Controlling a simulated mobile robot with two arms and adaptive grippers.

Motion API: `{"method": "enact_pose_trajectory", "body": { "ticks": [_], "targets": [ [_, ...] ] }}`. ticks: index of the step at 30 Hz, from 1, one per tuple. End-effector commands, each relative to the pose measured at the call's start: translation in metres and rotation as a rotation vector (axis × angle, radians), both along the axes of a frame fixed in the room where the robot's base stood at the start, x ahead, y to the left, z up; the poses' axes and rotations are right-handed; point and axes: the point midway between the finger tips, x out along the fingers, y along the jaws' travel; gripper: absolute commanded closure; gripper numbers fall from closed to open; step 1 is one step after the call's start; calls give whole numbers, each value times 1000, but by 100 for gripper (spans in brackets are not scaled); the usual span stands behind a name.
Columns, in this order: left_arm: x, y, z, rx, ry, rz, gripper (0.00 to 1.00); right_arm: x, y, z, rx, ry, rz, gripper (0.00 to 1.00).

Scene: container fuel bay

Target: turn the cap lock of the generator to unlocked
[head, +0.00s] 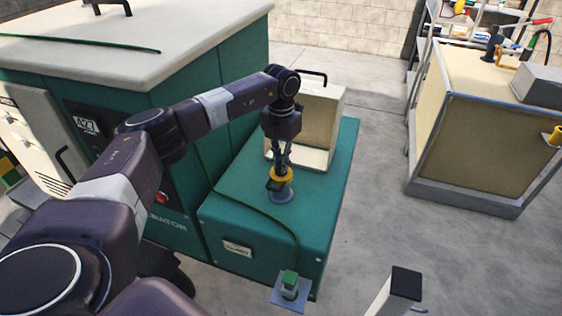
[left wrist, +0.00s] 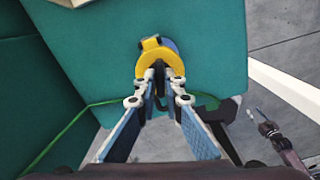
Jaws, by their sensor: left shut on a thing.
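The generator (head: 215,228) is a teal cabinet with a lower teal tank section in front, below a pale top. On that section sits the yellow cap lock (head: 287,174) over a blue-grey neck (head: 280,194). My left gripper (head: 279,168) points down and is shut on the cap lock, hiding part of it. In the left wrist view the yellow cap lock (left wrist: 150,64) shows as a ring with a raised tab, at the tips of the fingers. A small dark jointed part at the right of that view may be my right gripper (left wrist: 262,122); its fingers are unclear.
A cream box (head: 318,115) with a black handle stands behind the cap. A green hose (head: 255,212) runs to a small green block (head: 290,280) at the front. A pale post (head: 392,296) with a dark top stands at front right. Grey floor is clear towards the crate (head: 470,125).

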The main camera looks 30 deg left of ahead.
Motion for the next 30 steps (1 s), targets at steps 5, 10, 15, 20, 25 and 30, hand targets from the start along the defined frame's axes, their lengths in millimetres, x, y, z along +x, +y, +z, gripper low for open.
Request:
{"method": "enact_pose_trajectory", "body": {
  "ticks": [5,10,15,20,25,30],
  "targets": [
    [1,0,2,0,-5,126,100,0,0,4,0,0,0,60],
    [2,0,2,0,-6,212,100,0,0,6,0,0,0,60],
    [2,0,2,0,-7,262,100,0,0,7,0,0,0,60],
    [2,0,2,0,-7,283,100,0,0,8,0,0,0,60],
    [2,0,2,-1,-8,288,100,0,0,8,0,0,0,60],
    [2,1,2,-1,-8,288,100,0,0,8,0,0,0,60]
  ]
}}
